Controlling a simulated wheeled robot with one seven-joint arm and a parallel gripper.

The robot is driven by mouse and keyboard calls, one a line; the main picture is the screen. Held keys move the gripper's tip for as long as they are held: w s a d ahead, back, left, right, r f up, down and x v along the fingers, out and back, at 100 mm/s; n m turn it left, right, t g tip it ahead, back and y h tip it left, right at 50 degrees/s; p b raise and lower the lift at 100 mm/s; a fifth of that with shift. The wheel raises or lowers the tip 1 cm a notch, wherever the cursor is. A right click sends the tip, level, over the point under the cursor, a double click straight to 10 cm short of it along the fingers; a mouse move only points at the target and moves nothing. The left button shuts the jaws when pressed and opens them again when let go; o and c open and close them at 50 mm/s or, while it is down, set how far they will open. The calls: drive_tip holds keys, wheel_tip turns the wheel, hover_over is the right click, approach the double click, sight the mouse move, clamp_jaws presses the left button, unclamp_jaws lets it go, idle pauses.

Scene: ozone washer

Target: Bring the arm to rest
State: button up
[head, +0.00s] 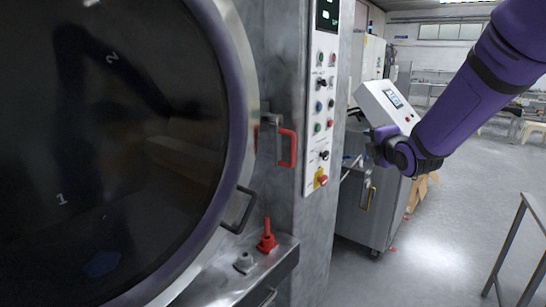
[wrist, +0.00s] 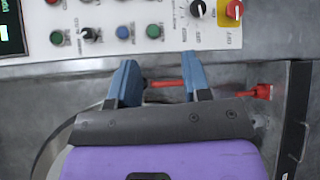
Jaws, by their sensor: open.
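My purple arm (head: 470,90) reaches in from the upper right in the head view. My gripper (head: 371,148) is at its lower end, to the right of the control panel and in front of the grey cabinet. In the wrist view my gripper (wrist: 160,78) shows two blue fingers spread apart with nothing held between them. Part of a red handle (wrist: 168,84) shows behind the gap between the fingers. In the head view this red handle (head: 288,148) is on the washer front, well left of my gripper.
The washer's round dark door (head: 110,150) fills the left. The control panel (head: 321,100) with buttons stands beside it. A red cone-shaped piece (head: 266,238) stands on the ledge below. A grey cabinet (head: 352,215) is behind my gripper. A metal frame (head: 520,240) stands at the lower right, with open floor between.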

drive_tip(key=s+d+r+m+g+h, duration=0.1)
drive_tip(key=s+m+g, duration=0.4)
drive_tip(key=s+m, duration=0.6)
drive_tip(key=s+d+r+m+g+h, duration=0.1)
drive_tip(key=s+m+g, duration=0.5)
drive_tip(key=s, duration=2.2)
drive_tip(key=d+m, duration=0.1)
drive_tip(key=m, duration=0.4)
drive_tip(key=shift+d, duration=0.3)
drive_tip(key=shift+a, duration=0.1)
